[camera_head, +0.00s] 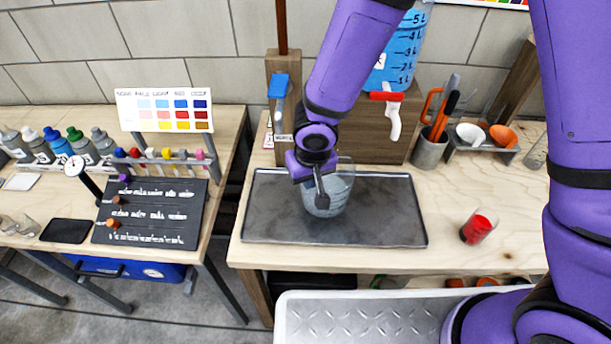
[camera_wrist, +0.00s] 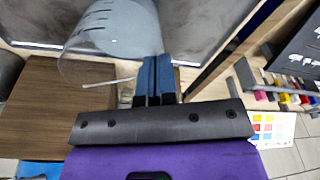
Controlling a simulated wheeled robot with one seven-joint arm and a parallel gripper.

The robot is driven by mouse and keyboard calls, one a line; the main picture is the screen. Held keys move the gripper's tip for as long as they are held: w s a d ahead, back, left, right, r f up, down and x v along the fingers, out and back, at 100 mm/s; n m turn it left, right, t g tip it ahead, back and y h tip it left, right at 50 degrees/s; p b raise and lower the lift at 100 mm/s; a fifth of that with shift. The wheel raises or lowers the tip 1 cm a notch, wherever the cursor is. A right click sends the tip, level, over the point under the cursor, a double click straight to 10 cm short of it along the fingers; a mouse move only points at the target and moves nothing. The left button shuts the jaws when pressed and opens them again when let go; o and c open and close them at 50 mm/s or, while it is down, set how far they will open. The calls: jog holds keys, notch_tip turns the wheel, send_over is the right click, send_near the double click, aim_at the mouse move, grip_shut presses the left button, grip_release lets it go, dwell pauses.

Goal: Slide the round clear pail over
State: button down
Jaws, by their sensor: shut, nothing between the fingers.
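The round clear pail (camera_head: 338,190) stands on the dark grey tray (camera_head: 400,215) on the right-hand bench, with a little bluish tint low in it. My gripper (camera_head: 322,205) is at its left side in the head view, overlapping it in the picture. In the wrist view the pail (camera_wrist: 115,35) shows at the top, just left of my fingers (camera_wrist: 155,65). The fingers are closed together with nothing between them. A thin rod, perhaps the pail's handle, runs beside the fingertips. I cannot tell whether the fingers touch the pail.
A blue graduated container (camera_head: 398,60) with a red-and-white tap sits above a wooden block behind the tray. A cup with red contents (camera_head: 479,227) stands right of the tray. A tool cup (camera_head: 430,150) is at the back right. A gap separates the left bench (camera_head: 228,135).

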jog(key=shift+w+a, duration=0.35)
jog(key=shift+w, duration=0.55)
jog(key=shift+s+f, duration=0.15)
jog(key=shift+f, duration=0.6)
jog(key=shift+d+f, duration=0.1)
jog(key=shift+d, duration=0.05)
